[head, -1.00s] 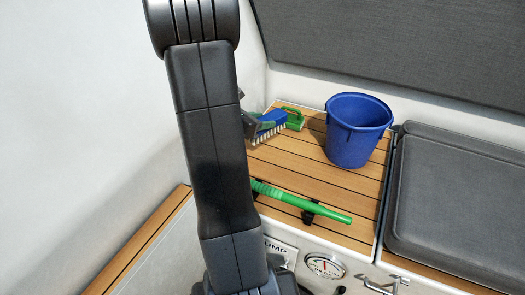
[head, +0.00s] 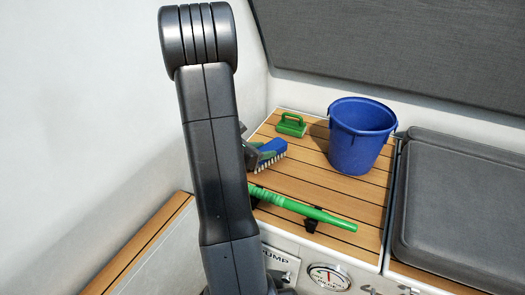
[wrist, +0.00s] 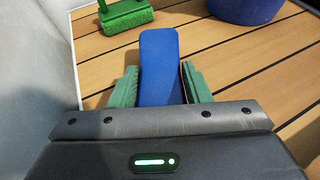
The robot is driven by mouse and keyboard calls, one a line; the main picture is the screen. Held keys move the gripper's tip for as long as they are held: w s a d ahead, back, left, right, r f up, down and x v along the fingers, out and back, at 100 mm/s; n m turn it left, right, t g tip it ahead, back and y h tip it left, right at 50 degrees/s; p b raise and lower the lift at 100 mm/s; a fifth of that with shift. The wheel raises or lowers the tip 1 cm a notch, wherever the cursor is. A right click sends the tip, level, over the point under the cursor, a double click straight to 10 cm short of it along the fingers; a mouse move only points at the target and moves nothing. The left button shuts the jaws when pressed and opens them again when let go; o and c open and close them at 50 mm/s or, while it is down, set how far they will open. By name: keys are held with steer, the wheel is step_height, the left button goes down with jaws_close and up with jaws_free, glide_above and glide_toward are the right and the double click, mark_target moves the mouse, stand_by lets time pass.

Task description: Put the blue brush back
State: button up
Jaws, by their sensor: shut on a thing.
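The blue brush (head: 271,149) has pale bristles that face down in the head view. My gripper (head: 254,157) is shut on it, partly hidden behind my arm. In the wrist view the blue brush (wrist: 159,55) lies between the two green fingers of my gripper (wrist: 158,84). It is over the slatted wooden seat (head: 335,195), in front of a green scrubbing brush (head: 291,124) and apart from it. I cannot tell whether the bristles touch the slats.
A blue bucket (head: 360,140) stands on the slats to the right. A green pump handle (head: 315,213) lies in black clips along the front. A grey cushion (head: 455,210) lies at the right, and a white wall (head: 90,110) rises at the left.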

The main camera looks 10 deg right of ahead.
steer(key=o, duration=1.1)
steer(key=shift+f, duration=0.15)
steer(key=shift+o, duration=0.2)
steer(key=shift+r+p, duration=0.3)
steer(key=p+v, duration=0.3)
steer(key=v, duration=0.9)
steer(key=shift+f, duration=0.15)
